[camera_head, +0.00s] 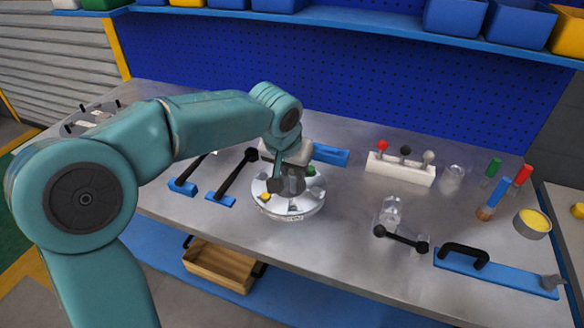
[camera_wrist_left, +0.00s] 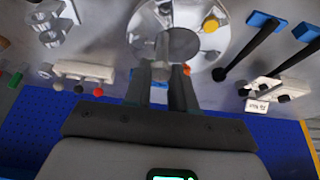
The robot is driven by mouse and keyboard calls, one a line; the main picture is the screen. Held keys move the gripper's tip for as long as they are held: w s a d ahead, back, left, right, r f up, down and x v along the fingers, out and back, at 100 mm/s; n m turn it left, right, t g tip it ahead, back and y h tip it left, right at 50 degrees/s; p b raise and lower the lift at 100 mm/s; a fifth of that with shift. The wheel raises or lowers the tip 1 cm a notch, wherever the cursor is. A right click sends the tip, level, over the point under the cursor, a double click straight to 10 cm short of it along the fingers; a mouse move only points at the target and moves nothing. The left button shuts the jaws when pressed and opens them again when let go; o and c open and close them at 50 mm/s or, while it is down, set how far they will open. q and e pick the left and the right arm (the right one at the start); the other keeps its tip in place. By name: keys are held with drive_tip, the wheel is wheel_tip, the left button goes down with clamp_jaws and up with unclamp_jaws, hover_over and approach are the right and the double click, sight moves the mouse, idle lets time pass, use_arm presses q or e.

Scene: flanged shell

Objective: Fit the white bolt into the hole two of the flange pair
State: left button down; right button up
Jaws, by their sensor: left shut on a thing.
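The round silver flange pair (camera_head: 290,205) lies on the metal bench in the head view. It also fills the top middle of the left wrist view (camera_wrist_left: 222,48). My right gripper is not in view.
A white rack (camera_head: 400,168) with red, black and grey knobs stands right of the flange. Blue-based black handles (camera_head: 233,180) lie left of it. Clear parts, a black bar (camera_head: 400,238) and a blue handled plate (camera_head: 495,273) lie right. The bench front is clear.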

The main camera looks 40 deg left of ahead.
use_arm(q)
drive_tip(key=shift+f+b, duration=1.5)
drive_tip(key=shift+f, duration=0.5)
drive_tip(key=shift+f+b, duration=0.15)
drive_tip(key=shift+b, duration=0.15)
drive_tip(key=shift+f+b, duration=0.3)
drive_tip(key=shift+f+b, duration=2.15)
drive_tip(key=shift+f, duration=0.35)
drive_tip(key=c, duration=0.8)
unclamp_jaws()
drive_tip(key=shift+c, duration=0.2)
drive_tip(key=p, duration=0.2)
approach(292, 185)
drive_tip(key=s, duration=0.2)
drive_tip(key=shift+s+d+r, duration=0.2)
drive_tip(key=shift+d+r, duration=0.1)
drive_tip(key=shift+r, duration=0.1)
